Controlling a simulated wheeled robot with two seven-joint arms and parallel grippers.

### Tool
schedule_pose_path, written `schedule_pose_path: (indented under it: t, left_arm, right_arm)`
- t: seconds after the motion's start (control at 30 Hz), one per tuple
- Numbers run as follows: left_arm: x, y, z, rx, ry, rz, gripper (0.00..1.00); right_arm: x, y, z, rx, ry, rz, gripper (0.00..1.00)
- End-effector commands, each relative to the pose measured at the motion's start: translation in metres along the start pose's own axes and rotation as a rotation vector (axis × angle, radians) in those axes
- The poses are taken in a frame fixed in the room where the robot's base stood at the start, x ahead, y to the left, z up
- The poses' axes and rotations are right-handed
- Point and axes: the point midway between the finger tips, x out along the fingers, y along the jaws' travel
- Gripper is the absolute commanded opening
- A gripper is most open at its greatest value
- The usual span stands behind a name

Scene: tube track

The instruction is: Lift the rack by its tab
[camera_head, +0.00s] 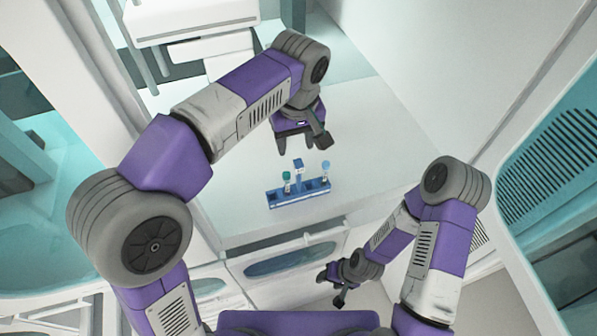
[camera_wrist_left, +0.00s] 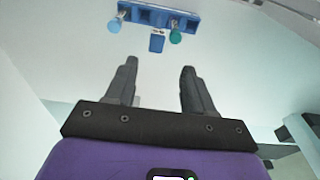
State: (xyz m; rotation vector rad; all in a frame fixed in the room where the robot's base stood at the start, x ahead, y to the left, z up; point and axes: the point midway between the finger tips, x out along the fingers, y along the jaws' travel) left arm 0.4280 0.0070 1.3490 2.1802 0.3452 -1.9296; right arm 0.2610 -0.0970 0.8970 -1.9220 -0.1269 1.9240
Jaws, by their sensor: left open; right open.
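The blue rack (camera_head: 300,193) stands on the white counter near its front edge, with an upright tab (camera_head: 298,167) at its middle. It holds a green-capped tube (camera_head: 287,178) on the left and a light-blue-capped tube (camera_head: 326,168) on the right. The rack (camera_wrist_left: 158,17) also shows at the top of the left wrist view, its tab (camera_wrist_left: 157,42) pointing toward the fingers. My left gripper (camera_head: 297,148) is open and empty, just behind the tab and apart from it. Its fingers (camera_wrist_left: 155,75) are spread. My right gripper (camera_head: 331,288) is open and empty, in front of the counter and lower.
The counter (camera_head: 375,120) is clear around the rack. A white wall (camera_head: 440,60) bounds it at the right. White equipment (camera_head: 190,15) stands at the back left. Drawers (camera_head: 290,262) sit below the front edge.

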Motion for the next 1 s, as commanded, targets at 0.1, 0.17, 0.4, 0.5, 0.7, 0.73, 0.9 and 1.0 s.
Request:
schedule_pose_path:
  t: [0.1,0.17,0.4,0.5,0.7,0.73,0.9,1.0]
  left_arm:
    - [0.016,0.000,0.001,0.000,-0.003,-0.004,0.53]
    - [0.022,0.001,0.002,0.001,-0.003,-0.004,0.53]
    - [0.057,0.007,0.006,0.000,-0.003,-0.005,0.53]
    - [0.067,0.007,0.006,0.001,-0.002,-0.003,0.53]
    - [0.070,0.008,0.006,0.001,-0.001,-0.001,0.53]
    - [0.070,0.008,0.006,0.001,-0.001,-0.001,0.53]
    - [0.070,0.008,0.006,0.001,-0.001,-0.001,0.35]
    - [0.070,0.008,0.006,0.001,-0.001,-0.001,0.20]
  right_arm:
    - [0.002,0.001,0.000,0.001,-0.001,0.000,0.53]
    - [0.002,0.001,0.000,0.001,-0.001,0.000,0.53]
    - [0.002,0.001,0.000,0.001,0.000,0.000,0.53]
    - [0.002,0.001,0.000,0.001,0.000,0.000,0.53]
    - [0.002,0.001,0.000,0.000,0.000,0.000,0.53]
    - [0.002,0.001,0.000,0.000,0.001,0.000,0.53]
    - [0.002,0.001,0.000,0.000,0.001,0.000,0.53]
    - [0.002,0.001,0.000,0.000,0.001,0.000,0.53]
